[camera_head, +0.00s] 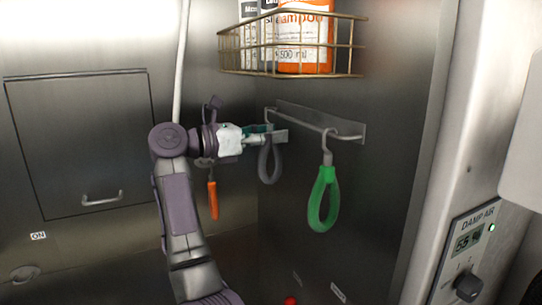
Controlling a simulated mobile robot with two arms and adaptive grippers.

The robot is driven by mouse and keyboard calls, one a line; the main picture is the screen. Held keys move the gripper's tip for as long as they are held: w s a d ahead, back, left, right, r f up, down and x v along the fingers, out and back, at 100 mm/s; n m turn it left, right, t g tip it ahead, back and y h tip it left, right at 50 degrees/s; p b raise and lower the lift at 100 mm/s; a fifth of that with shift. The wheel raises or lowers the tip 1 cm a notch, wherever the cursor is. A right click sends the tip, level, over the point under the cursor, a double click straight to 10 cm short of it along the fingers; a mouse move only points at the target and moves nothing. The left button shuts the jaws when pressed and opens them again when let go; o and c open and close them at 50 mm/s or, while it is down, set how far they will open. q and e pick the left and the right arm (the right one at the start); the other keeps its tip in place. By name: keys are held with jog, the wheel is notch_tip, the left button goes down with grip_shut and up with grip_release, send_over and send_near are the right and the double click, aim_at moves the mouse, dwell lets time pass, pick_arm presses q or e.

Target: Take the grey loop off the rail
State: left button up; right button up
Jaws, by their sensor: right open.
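The grey loop (270,164) hangs from the wall rail (308,122) near its left end. My right gripper (270,135) is open at the top of the grey loop, with its fingers level with the loop's upper part just below the rail. The gripper hides the loop's hook and top, so I cannot tell whether the fingers touch it. A green loop (333,208) hangs by a metal hook nearer the rail's right end. My left gripper is not in view.
A wire basket (349,55) with shampoo bottles (303,35) is fixed above the rail. An orange-handled item (213,199) hangs behind my arm at left. A control panel (468,255) stands at right. Below the loops the wall is mostly clear.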

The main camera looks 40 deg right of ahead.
jog(key=shift+a, duration=0.2)
jog(key=shift+c, duration=1.2)
grip_shut()
